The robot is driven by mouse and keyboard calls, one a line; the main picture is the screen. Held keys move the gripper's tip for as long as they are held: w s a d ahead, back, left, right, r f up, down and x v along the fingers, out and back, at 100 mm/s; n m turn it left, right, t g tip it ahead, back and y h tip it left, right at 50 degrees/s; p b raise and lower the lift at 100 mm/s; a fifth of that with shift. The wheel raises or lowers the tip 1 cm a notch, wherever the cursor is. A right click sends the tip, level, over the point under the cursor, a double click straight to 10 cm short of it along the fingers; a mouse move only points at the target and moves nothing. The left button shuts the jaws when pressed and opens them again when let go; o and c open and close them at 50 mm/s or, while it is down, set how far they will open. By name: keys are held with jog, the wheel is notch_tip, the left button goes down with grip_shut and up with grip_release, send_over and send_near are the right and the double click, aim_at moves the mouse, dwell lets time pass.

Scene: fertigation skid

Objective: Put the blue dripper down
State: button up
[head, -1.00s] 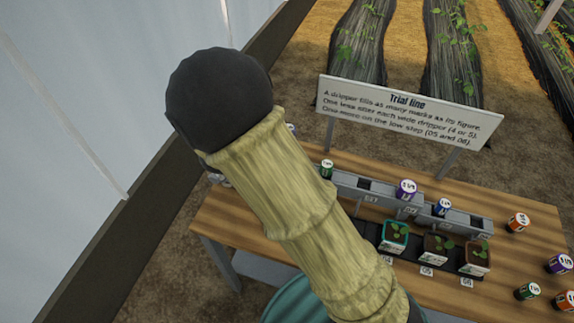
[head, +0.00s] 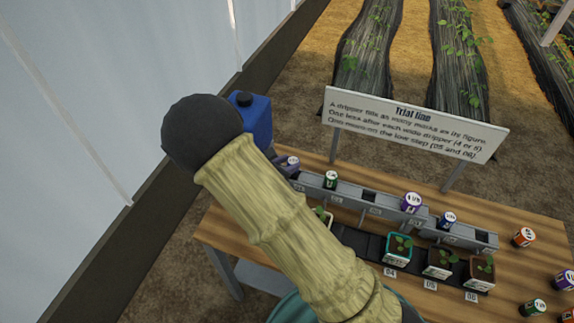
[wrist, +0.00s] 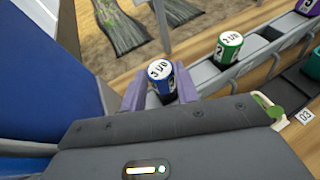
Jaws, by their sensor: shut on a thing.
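My gripper (wrist: 160,88) is shut on the blue dripper (wrist: 161,72), with one purple finger on each side of it in the wrist view. The dripper is upright, with a white top marked with a figure that looks like 3. In the head view the held blue dripper (head: 291,162) is at the left end of the grey stepped rail (head: 345,197), partly hidden by my arm. I cannot tell whether its base touches the rail. A green dripper (wrist: 229,47) stands in the rail to its right.
A blue canister (head: 257,118) stands close left of the dripper. A purple dripper (head: 411,202) and another blue dripper (head: 447,220) stand in the rail. Potted seedlings (head: 399,247) stand in front. A sign (head: 412,123) rises behind.

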jog(key=shift+w+f, duration=0.15)
jog(key=shift+f, duration=0.35)
jog(key=shift+d, duration=0.15)
jog(key=o, duration=0.6)
jog(key=shift+d, duration=0.1)
jog(key=shift+c, duration=0.2)
jog(key=o, duration=0.3)
jog(key=shift+o, duration=0.5)
jog(key=shift+a, duration=0.2)
jog(key=b+v, duration=0.1)
jog(key=v, duration=1.1)
jog(key=shift+s, duration=0.2)
jog(key=shift+r, duration=0.1)
